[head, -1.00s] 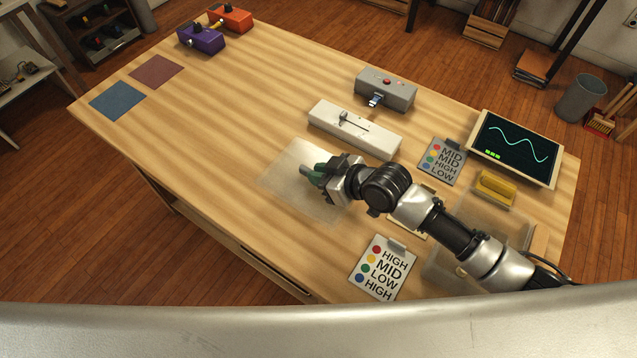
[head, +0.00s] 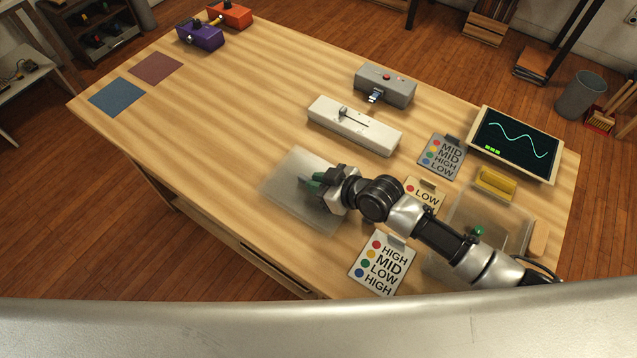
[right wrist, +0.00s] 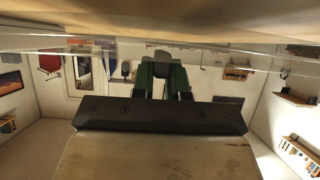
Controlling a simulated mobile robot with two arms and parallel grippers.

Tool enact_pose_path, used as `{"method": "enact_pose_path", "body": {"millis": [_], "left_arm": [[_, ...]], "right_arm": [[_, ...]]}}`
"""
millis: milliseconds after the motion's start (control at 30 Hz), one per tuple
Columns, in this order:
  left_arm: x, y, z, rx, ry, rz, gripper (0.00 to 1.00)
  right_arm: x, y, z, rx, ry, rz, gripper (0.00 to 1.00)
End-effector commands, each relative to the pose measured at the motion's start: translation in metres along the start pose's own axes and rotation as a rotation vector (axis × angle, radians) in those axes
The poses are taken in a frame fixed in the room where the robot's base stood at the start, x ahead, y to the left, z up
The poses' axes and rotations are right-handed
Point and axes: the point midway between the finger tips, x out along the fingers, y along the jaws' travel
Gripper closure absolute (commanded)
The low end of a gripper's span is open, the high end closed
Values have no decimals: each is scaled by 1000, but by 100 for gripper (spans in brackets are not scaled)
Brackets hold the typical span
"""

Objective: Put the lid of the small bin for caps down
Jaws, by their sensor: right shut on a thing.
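The lid (head: 290,203) is a clear, frosted flat plate over the left-of-middle front part of the table, lying about level. My right gripper (head: 318,181) is above it with green fingers shut on its dark knob. In the right wrist view, the green fingers (right wrist: 162,78) close on the knob (right wrist: 163,58). The plate's edge shows close to the wooden tabletop; I cannot tell whether they touch. The small bin (head: 518,232) is a clear open box at the right, partly hidden by my right arm. A green round thing (head: 478,231) shows in it. My left gripper is not in view.
Cards (head: 383,265), (head: 441,157) and (head: 424,194) lie near my right arm. A white slider box (head: 355,127), grey box (head: 386,87), yellow block (head: 496,183) and screen (head: 515,144) stand behind. The table's left middle is clear.

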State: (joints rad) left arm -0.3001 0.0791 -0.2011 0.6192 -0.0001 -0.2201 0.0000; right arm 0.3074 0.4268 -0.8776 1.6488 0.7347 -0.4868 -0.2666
Motion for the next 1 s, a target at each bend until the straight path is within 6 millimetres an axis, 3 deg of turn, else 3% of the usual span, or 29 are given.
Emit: {"method": "enact_pose_path", "body": {"millis": [33,200,233,367,767,833,867,1000], "left_arm": [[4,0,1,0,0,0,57],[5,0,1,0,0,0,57],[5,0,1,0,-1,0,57],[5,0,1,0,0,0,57],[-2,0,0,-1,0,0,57],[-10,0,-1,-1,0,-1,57],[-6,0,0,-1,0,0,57],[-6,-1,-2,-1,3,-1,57]], "right_arm": [[3,-2,10,4,-10,-2,100],[4,-3,14,7,-15,-5,100],[4,-4,15,8,-17,-5,81],[5,-5,16,9,-18,-7,61],[1,-5,9,12,-17,-8,60],[-4,-5,1,13,-17,-8,60],[-8,-4,6,12,-19,-7,60],[-40,-3,4,6,-17,-4,60]]}}
